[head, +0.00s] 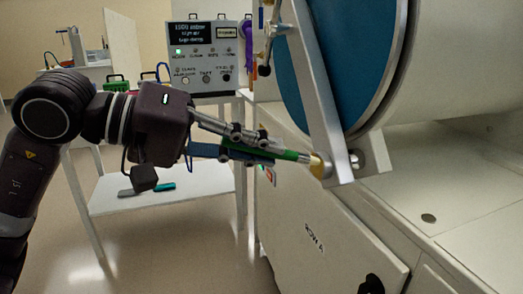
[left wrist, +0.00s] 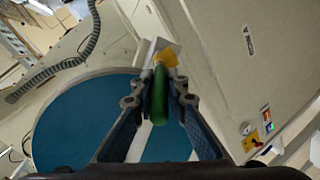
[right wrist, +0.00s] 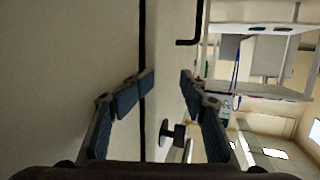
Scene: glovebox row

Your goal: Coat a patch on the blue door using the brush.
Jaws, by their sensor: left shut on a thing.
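The brush (head: 290,155) has a green handle and a yellowish bristle tip. My left gripper (head: 268,155) is shut on its handle and holds it nearly level, bristles pointing right. The tip is at the lower end of the pale bar across the door, and I cannot tell whether it touches. The blue door (head: 345,50) is a large round panel at upper right. In the left wrist view the brush (left wrist: 159,95) lies between the fingers, with the blue door (left wrist: 80,125) behind. My right gripper (right wrist: 167,76) shows only in the right wrist view, open and empty.
A control box (head: 208,57) with a screen and knobs stands behind my left arm. A white side table (head: 150,200) is below it, with a dark and teal tool on its lower shelf. A white cabinet (head: 320,235) stands under the door.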

